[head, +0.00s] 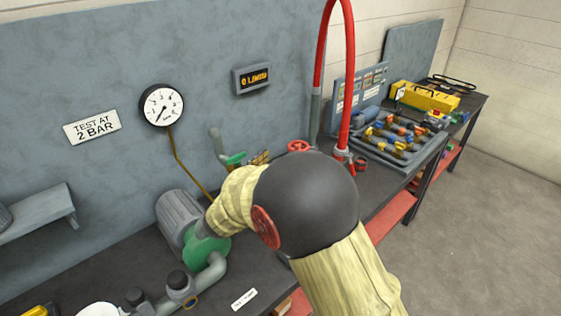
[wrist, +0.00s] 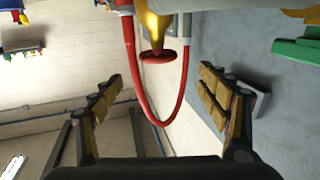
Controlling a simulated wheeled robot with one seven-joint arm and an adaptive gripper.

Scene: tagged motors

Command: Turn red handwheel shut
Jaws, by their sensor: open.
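The red handwheel (head: 298,146) shows in the head view beside the foot of the red hose, just beyond my arm. In the wrist view the red handwheel (wrist: 158,56) sits on a brass-yellow stem (wrist: 154,25), ahead of my fingers and roughly centred between them. My gripper (wrist: 161,76) is open, its tan-padded fingers spread wide with nothing between the pads. The wheel appears apart from both fingers; the exact distance is unclear. My arm covers much of the valve area in the head view.
A red hose (head: 349,60) arches over the bench and appears as a loop (wrist: 178,105) around the wheel in the wrist view. A pressure gauge (head: 161,105) hangs on the wall. A green-and-grey pump (head: 180,218) stands left of my arm. A parts tray (head: 395,140) lies right.

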